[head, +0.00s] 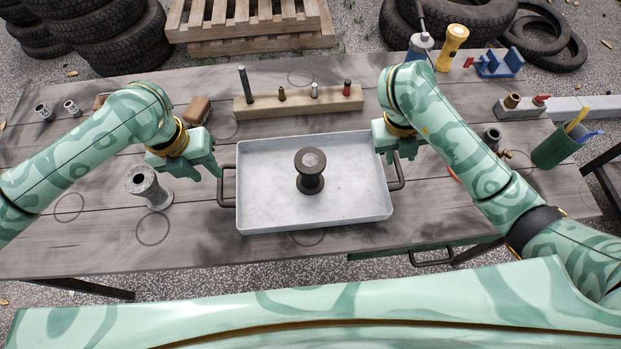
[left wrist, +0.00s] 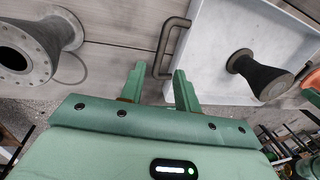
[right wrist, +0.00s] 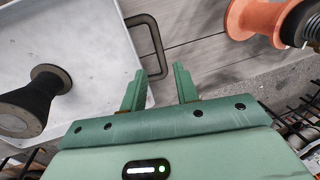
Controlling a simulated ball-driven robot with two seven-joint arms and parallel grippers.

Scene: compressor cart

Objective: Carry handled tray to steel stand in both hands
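The pale grey handled tray (head: 265,205) lies on the wooden workbench. A dark flanged spool (head: 310,170) stands upright inside it. My left gripper (head: 216,170) is by the tray's left handle (head: 228,186). In the left wrist view its fingers (left wrist: 158,88) are apart, with the dark handle (left wrist: 163,48) just beyond and between the tips. My right gripper (head: 404,148) is by the right handle (head: 399,172). In the right wrist view its fingers (right wrist: 158,85) are also apart, with the handle (right wrist: 152,45) near the left finger. I cannot identify the steel stand for certain.
A grey flanged pipe piece (head: 147,188) stands left of the tray. A wooden block with pegs (head: 300,102) lies behind it. An orange spool (right wrist: 258,18) is right of the tray. A green cup (head: 555,147) stands at the bench's right end. A dark frame (head: 604,165) shows at the right edge.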

